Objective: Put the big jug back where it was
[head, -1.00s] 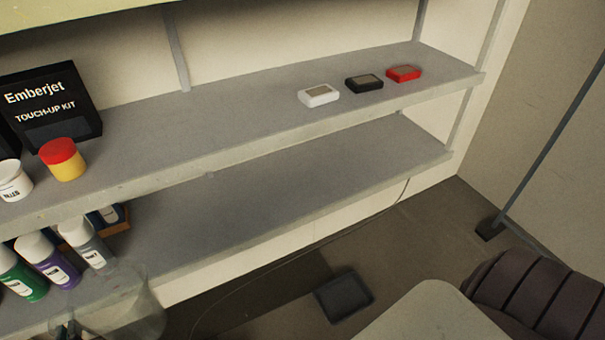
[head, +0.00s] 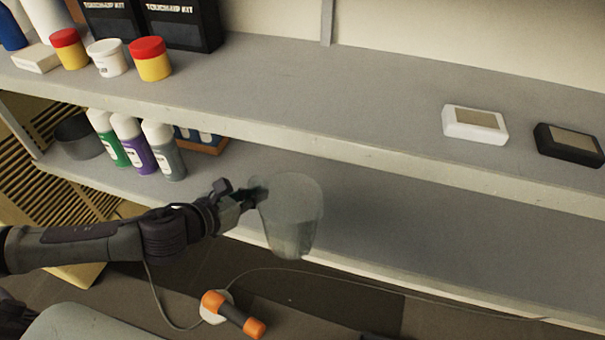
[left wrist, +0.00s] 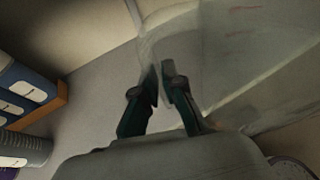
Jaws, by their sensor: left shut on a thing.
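The big jug (head: 293,220) is clear, see-through plastic and upright in the head view, in front of the lower shelf (head: 390,225). My left gripper (head: 262,193) is shut on the jug's left side, near its top. In the left wrist view the jug (left wrist: 245,60) fills the upper right, and the fingers of my left gripper (left wrist: 163,88) close on its near edge. The jug's bottom appears at the height of the shelf's front edge; I cannot tell whether it touches. My right gripper is not in view.
The lower shelf right of the jug is clear.

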